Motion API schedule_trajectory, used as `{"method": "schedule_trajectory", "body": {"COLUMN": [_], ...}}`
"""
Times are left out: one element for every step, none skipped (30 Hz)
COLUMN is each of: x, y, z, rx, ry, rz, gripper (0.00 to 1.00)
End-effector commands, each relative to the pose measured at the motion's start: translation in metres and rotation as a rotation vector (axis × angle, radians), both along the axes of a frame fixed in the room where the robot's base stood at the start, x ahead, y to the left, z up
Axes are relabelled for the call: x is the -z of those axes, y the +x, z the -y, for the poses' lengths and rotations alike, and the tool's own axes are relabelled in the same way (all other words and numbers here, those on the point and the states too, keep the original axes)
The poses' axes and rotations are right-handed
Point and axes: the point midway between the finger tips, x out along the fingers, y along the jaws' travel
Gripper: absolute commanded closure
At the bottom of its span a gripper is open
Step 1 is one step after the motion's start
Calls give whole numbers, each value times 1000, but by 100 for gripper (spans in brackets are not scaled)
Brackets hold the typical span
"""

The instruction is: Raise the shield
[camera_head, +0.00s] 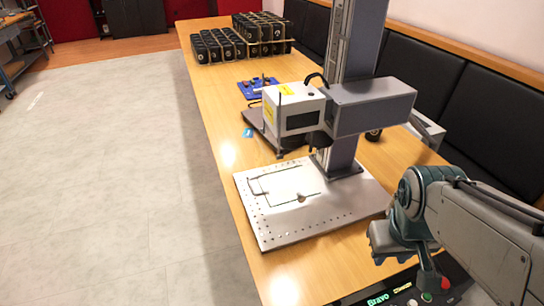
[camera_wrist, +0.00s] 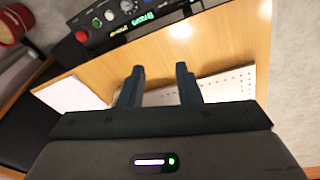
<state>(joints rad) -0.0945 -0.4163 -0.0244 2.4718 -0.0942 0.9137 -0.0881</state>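The laser marker (camera_head: 370,105) stands on the table, its head on a grey column above a metal base plate (camera_head: 345,212). A pale box with a dark window (camera_head: 300,121) is at the left end of the head; it may be the shield, but I cannot tell for sure. The base plate also shows in part in the wrist view (camera_wrist: 228,86). My gripper (camera_wrist: 160,70) is open and empty in the wrist view, fingers apart over the table. In the head view my gripper hand (camera_head: 392,240) is at the lower right, right of the plate and apart from the marker.
A control panel (camera_head: 405,292) with buttons and a lit display is at the near table edge, close below my gripper; it also shows in the wrist view (camera_wrist: 125,22). Black items (camera_head: 240,40) fill racks at the far table end. Black padded seating lines the right. The floor at left is clear.

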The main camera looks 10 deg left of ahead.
Motion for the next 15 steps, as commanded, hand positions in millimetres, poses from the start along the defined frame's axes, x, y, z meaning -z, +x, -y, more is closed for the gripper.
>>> {"method": "schedule_trajectory", "body": {"x": [8,12,18,22,26,32,36,40,45,49,53,58,62,65,70], "y": [6,9,15,20,25,32,37,43,50,56,63,71,77,83,92], "z": [-3,-4,-5,-6,-7,-9,-10,-12,-15,-18,-22,-27,-32,-38,-46], "rx": [-109,-186,-294,-379,-468,-584,-669,-757,-871,-957,-1044,-1157,-1242,-1325,-1435], "ry": [-47,-83,-133,-172,-213,-269,-310,-352,-408,-451,-494,-554,-599,-645,-708], "rz": [-46,-73,-115,-148,-182,-226,-262,-296,-346,-380,-418,-469,-508,-550,-605], "gripper": [70,70,70,70,70,70,70,70,70,70,70,70,70,70,70]}}
